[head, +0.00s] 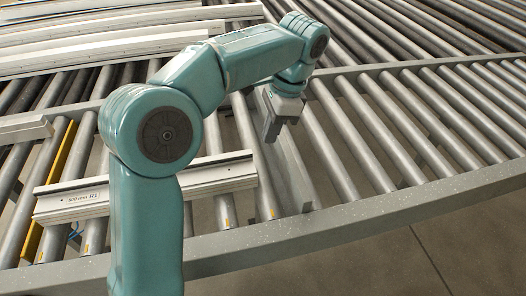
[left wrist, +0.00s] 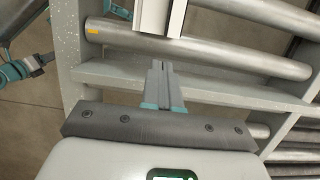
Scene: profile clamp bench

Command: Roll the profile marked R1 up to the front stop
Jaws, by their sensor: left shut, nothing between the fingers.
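The pale profile marked R1 (head: 80,203) lies across the rollers in the head view. My left arm hides its middle, and its right end (head: 225,176) shows beyond the arm. My left gripper (head: 271,132) is to the right of that end, above a flat grey crosspiece (head: 290,172) between the rollers. I cannot tell whether this crosspiece is the front stop. In the left wrist view the fingers (left wrist: 161,72) are shut and empty over the crosspiece (left wrist: 220,80). A pale profile end (left wrist: 160,18) shows just beyond the fingertips, apart from them. My right gripper is out of view.
Bare rollers (head: 375,135) lie to the right of the crosspiece. A grey side rail (head: 350,222) runs along the near edge. A yellow strip (head: 47,195) lies between rollers at the left. Several long profiles (head: 110,50) are stacked at the back left.

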